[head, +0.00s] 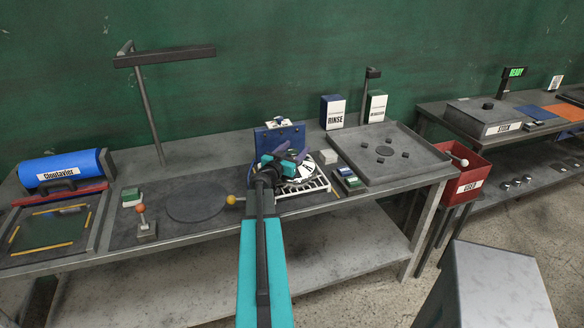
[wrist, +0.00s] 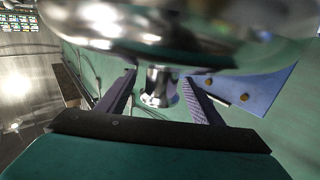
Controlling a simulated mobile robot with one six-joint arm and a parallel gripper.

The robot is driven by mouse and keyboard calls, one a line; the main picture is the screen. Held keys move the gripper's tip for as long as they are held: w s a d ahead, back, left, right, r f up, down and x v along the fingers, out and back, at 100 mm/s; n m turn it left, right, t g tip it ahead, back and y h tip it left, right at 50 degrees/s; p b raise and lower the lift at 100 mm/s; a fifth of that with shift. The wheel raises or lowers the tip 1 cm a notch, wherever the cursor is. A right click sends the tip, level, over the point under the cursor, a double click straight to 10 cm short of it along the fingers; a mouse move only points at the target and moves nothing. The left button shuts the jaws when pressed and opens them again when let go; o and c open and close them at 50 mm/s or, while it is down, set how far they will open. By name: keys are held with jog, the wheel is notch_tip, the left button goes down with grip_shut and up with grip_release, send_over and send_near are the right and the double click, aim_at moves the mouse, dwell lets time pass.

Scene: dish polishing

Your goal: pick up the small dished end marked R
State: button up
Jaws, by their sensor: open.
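My gripper (head: 290,153) is at the blue upright panel (head: 268,139) and the white slotted rack (head: 318,185) on the long bench. A pale disc with dark marks (head: 307,170) shows beside it, partly hidden by my gripper; I cannot read the letter. In the wrist view a large shiny dished metal piece (wrist: 170,35) fills the top, with a short shiny stem (wrist: 158,88) below it. My gripper's fingers (wrist: 160,82) are open, one on each side of the stem, with visible gaps. No R shows in the wrist view.
A grey tray (head: 415,148) with several dark pieces lies to the right, near the RINSE box (head: 333,112). A red bin (head: 466,180) hangs past the bench end. An orange-knobbed lever (head: 143,222) and a dark round plate (head: 195,205) are to the left.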

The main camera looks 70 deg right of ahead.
jog(key=shift+s+d, duration=0.1)
jog(key=shift+d, duration=0.65)
jog(key=shift+c, duration=0.4)
grip_shut()
jog(key=shift+r, duration=0.15)
